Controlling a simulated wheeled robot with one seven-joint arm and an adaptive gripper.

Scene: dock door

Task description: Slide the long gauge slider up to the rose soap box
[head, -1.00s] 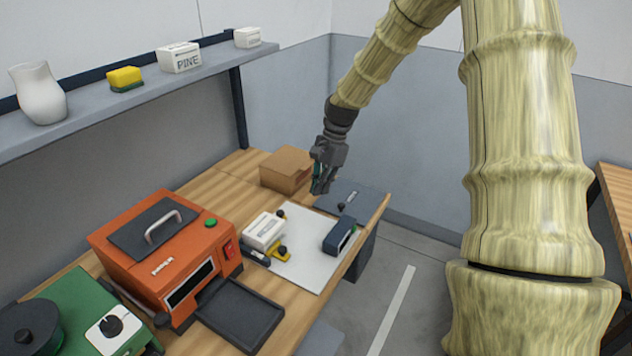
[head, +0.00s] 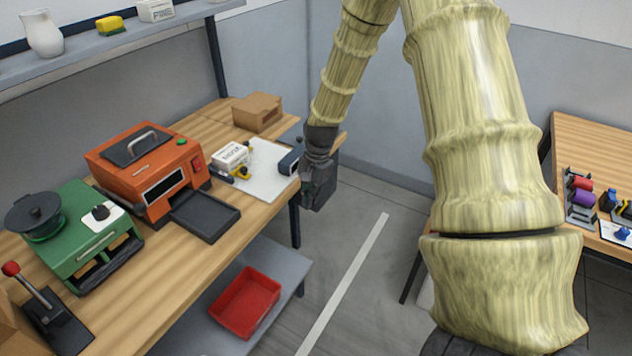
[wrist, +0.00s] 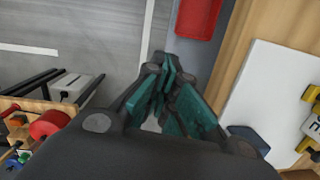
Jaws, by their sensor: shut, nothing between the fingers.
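A white box with dark lettering (head: 231,155), too small to read surely, stands on a white board (head: 270,172) on the left table. A yellow piece with a dark knob (head: 242,172) lies against its front; it also shows in the wrist view (wrist: 312,93). I cannot tell for certain which part is the long gauge slider. A dark blue block (head: 290,162) sits at the board's right edge. My gripper (head: 313,203) is shut and empty, off the table's right edge, apart from the board. In the wrist view its teal-padded fingers (wrist: 168,88) are seen over the floor.
An orange machine (head: 150,175), dark tray (head: 205,215), green appliance (head: 92,240) and cardboard box (head: 257,111) stand on the left table. A red bin (head: 245,301) sits on the lower shelf. A second table (head: 592,150) with small items stands right. Floor between is clear.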

